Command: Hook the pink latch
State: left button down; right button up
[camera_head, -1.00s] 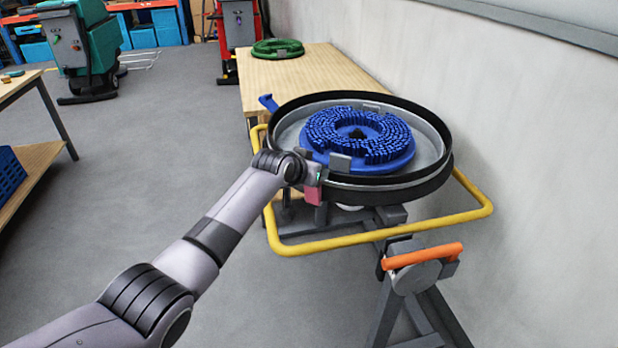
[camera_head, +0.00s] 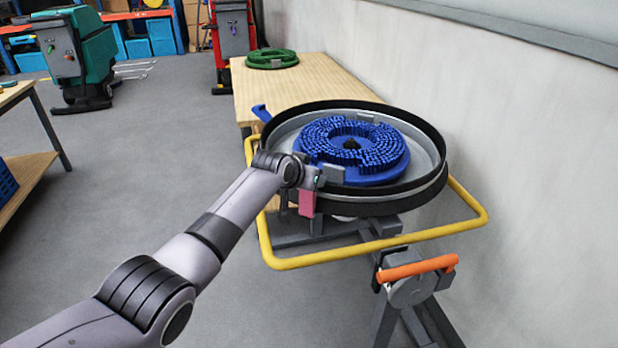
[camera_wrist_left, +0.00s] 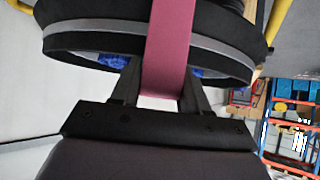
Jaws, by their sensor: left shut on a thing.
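The pink latch (camera_head: 307,200) is on the near left side of the round black-rimmed tank (camera_head: 388,202), upright against its outer wall. In the left wrist view the pink latch (camera_wrist_left: 170,45) runs as a broad strap between my fingers. My left gripper (camera_wrist_left: 161,98) is shut on it, with one finger on each side. In the head view my left gripper (camera_head: 308,178) is at the tank's rim and partly hides the latch's upper end. Whether the latch is caught on the rim cannot be seen. My right gripper is not in view.
A blue brush disc (camera_head: 335,160) lies inside the tank. A blue latch (camera_head: 262,113) sticks out at the tank's far left.

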pick_arm(q)
jog(key=c, duration=0.6)
grip_release()
jog(key=shift+w, duration=0.1)
jog(key=shift+c, duration=0.2)
jog(key=shift+p+v, duration=0.75)
jog(key=shift+v, duration=0.4)
jog(key=shift+p+v, duration=0.3)
jog(key=shift+v, duration=2.15)
jog(key=shift+f, duration=0.15)
